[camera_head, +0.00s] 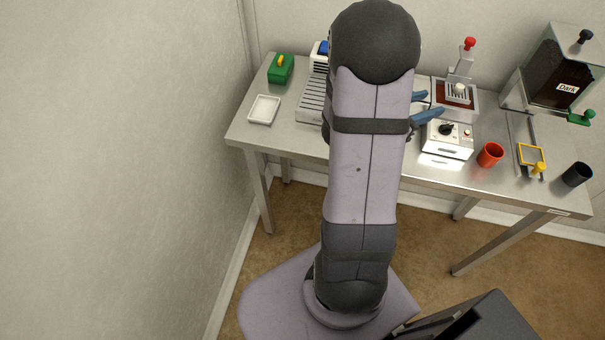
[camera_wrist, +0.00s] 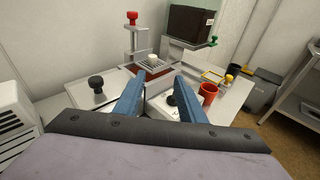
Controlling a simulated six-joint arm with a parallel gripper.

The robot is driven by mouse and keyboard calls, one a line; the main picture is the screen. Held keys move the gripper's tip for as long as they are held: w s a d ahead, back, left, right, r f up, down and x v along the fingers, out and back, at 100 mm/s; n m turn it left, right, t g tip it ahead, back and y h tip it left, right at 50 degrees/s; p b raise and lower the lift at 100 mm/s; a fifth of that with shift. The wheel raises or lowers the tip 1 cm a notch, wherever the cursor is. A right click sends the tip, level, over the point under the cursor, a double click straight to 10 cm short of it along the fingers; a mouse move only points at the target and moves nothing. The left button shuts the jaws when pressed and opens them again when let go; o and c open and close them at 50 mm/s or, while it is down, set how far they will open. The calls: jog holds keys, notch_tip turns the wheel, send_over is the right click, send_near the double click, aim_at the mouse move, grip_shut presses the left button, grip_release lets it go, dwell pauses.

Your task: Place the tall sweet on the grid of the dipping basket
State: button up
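The dipping basket has an upright stem with a red knob (camera_head: 470,43) and a pale grid (camera_head: 452,98). The grid sits over a brown chocolate bath. A small, pale, upright piece, which looks like the tall sweet (camera_head: 460,87), stands on the grid; it also shows in the wrist view (camera_wrist: 153,58). My gripper (camera_head: 435,103) is open, with its two blue fingers apart and nothing visible between them. It is just in front of the bath, apart from the sweet. In the wrist view, my gripper (camera_wrist: 158,82) frames the bath's near side.
A white control box (camera_head: 447,139) with a black dial is near my gripper. A red cup (camera_head: 490,155), yellow frame (camera_head: 530,154), dark cup (camera_head: 577,174) and "Dark" dispenser (camera_head: 556,75) stand right. A slotted rack (camera_head: 311,100), white tray (camera_head: 264,109) and green box (camera_head: 281,68) stand left.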

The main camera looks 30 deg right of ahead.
jog(key=s+a+f+m+g+y, duration=0.1)
jog(key=s+a+f+m+y, duration=0.15)
jog(key=a, duration=0.25)
jog(key=s+a+f+m+g+y, duration=0.1)
jog(key=a+f+m+y, duration=0.1)
jog(key=a+m, duration=0.3)
jog(key=s+a+f+m+g+y, duration=0.1)
jog(key=s+a+f+m+y, duration=0.15)
jog(key=a, duration=0.35)
jog(key=w+a+f+m+t+y, duration=0.1)
jog(key=w+a+m+y, duration=0.1)
jog(key=a, duration=0.9)
jog(key=w+a+m+t+y, duration=0.2)
jog(key=a+m+y, duration=0.3)
jog(key=a, duration=0.7)
jog(key=shift+w+a+f+y, duration=0.25)
jog(key=shift+w+f+y, duration=0.15)
jog(key=shift+y, duration=0.5)
jog(key=shift+r, duration=0.1)
notch_tip(320, 180, up, 7)
jog(key=p, duration=0.7)
jog(key=shift+r+p, duration=0.2)
jog(key=shift+p, duration=0.15)
